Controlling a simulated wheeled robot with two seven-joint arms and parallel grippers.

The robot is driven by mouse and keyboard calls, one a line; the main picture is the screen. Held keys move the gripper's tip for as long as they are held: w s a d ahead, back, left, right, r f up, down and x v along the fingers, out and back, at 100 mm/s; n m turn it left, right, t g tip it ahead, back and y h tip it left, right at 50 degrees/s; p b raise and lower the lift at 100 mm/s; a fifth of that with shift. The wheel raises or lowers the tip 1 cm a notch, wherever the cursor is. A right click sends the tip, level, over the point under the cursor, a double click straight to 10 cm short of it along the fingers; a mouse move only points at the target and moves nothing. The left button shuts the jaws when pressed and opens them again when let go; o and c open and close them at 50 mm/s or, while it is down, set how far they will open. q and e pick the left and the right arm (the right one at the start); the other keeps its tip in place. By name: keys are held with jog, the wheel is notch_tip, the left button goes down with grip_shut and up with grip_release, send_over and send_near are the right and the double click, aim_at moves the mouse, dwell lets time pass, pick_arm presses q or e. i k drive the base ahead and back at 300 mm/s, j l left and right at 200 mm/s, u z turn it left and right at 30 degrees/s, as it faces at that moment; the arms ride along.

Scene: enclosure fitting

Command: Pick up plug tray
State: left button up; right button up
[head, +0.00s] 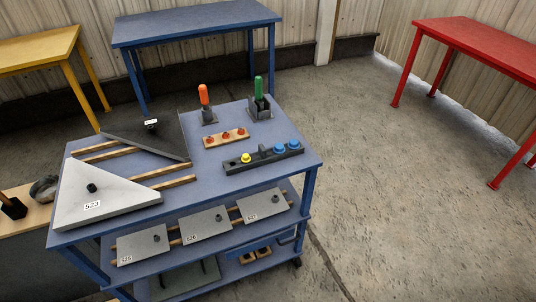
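Two holders on the blue cart's top could be the plug tray; I cannot tell which from this view. The other is a short light wooden strip (217,140) with several red pieces (225,135), just behind the dark tray. Both lie flat, apart from each other. Neither of my grippers is in view.
The blue cart (215,172) also bears an orange-handled tool (204,95), a green-handled one (258,88), a dark triangular plate (150,137) and a pale one (105,199). Plates 525, 526, 527 (205,226) lie on its lower shelf. Floor right of the cart (400,200) is clear.

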aim_at(264, 156)
jog(key=i+l+u, duration=0.5)
jog(key=l, duration=0.25)
jog(key=i+l+u, duration=0.2)
jog(key=i+l, duration=0.15)
jog(key=l, duration=0.1)
